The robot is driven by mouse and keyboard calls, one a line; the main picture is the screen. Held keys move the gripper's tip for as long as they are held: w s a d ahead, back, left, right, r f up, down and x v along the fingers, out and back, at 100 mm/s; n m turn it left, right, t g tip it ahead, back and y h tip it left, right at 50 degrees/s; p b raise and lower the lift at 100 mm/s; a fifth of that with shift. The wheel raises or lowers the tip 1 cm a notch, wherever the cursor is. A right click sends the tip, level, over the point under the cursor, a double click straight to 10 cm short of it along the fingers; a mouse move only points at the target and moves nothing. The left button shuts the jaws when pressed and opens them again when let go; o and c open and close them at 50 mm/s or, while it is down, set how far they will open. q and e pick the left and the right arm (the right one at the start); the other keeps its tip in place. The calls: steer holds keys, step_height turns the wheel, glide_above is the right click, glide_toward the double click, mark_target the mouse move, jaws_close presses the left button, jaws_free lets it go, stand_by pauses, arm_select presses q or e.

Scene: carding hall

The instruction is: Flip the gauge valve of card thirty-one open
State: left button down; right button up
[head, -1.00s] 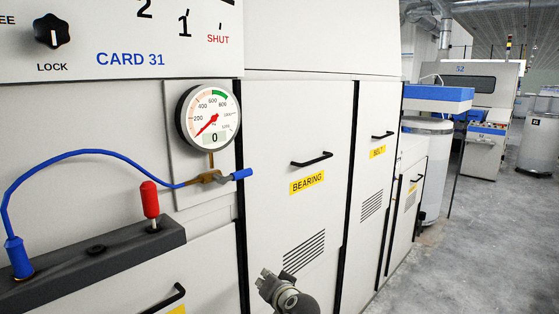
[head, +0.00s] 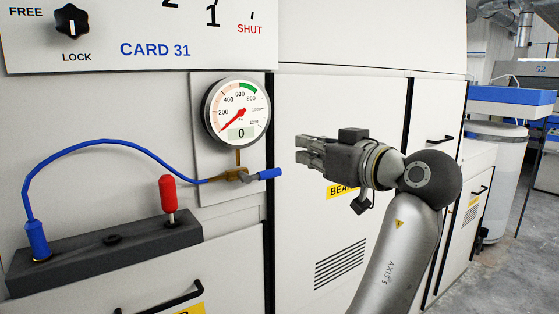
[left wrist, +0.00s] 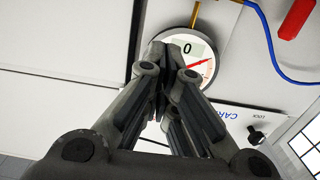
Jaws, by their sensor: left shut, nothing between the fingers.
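The gauge valve is a small brass body (head: 236,176) under the gauge, on a pale plate. Its blue lever (head: 265,174) points right, tilted slightly up, roughly in line with the blue hose (head: 105,143) entering from the left. The round gauge (head: 238,111) has its red needle at the low end and reads 0; its face (left wrist: 205,62) is partly hidden by my fingers in the left wrist view. My left gripper (head: 303,151) is shut and empty, right of the lever and slightly higher, apart from it in the picture. My right gripper is not in view.
A red-handled lever (head: 168,194) stands on a dark block (head: 110,247) at lower left. The card panel (head: 130,40) with a FREE/LOCK knob (head: 72,20) overhangs above. A cabinet door with a yellow BEARING label (head: 340,190) is behind my gripper.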

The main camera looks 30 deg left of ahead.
arm_select(q)
steer(key=p, duration=0.4)
glide_above(264, 175)
steer(key=d, duration=0.3)
steer(key=shift+w+a, duration=0.2)
steer(key=shift+w, duration=0.2)
steer(key=shift+w+a+f+p, duration=0.1)
steer(key=shift+f+p, duration=0.55)
steer(key=shift+f, duration=1.6)
steer(key=shift+a, duration=0.15)
